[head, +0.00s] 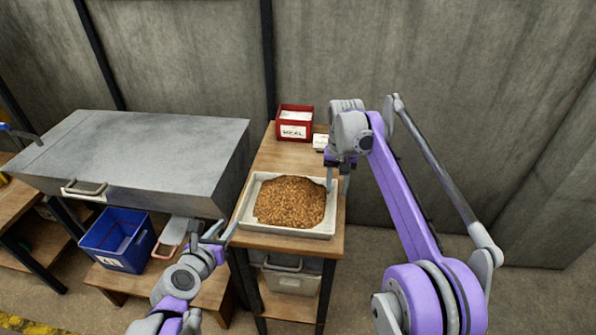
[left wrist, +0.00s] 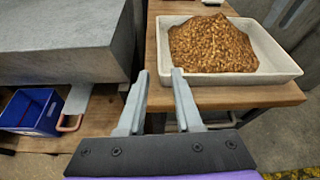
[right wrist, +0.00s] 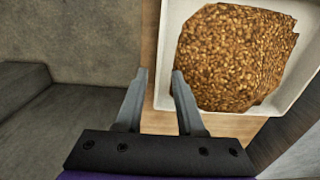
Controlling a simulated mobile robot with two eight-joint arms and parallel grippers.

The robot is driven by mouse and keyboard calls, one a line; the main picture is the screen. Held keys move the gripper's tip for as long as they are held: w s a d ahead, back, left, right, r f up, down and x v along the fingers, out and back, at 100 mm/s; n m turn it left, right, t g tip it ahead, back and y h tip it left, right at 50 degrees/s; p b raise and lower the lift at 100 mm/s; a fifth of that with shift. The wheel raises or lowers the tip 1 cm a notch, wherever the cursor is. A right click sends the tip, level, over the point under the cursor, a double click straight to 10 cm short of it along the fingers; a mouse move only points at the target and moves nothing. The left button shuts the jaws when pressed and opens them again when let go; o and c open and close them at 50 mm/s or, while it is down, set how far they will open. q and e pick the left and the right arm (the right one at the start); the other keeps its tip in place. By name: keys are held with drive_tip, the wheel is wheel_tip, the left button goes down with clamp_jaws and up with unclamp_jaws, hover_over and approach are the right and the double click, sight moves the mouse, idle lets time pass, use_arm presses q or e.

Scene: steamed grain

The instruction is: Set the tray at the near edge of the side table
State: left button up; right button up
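The white tray (head: 240,217) holds a heap of brown steamed grain (head: 289,202). It rests flat on the near part of the wooden side table (head: 283,160), with a thin strip of wood in front. My left gripper (head: 223,229) is open and empty at the tray's near left corner; in the left wrist view the tray (left wrist: 283,62) lies beyond its fingers. My right gripper (head: 338,186) is open at the tray's right side. In the right wrist view its fingers (right wrist: 160,73) stand either side of the tray wall's line; I cannot tell their height or any contact.
A red labelled box (head: 295,122) and a small white card (head: 320,141) stand at the table's back. A large grey metal box (head: 135,160) stands left of the table. A blue bin (head: 118,240) sits below it. A grey container (head: 292,278) is on the table's lower shelf.

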wheel_tip(320, 180, up, 7)
drive_tip(key=shift+f, duration=0.15)
idle(0.8)
idle(0.6)
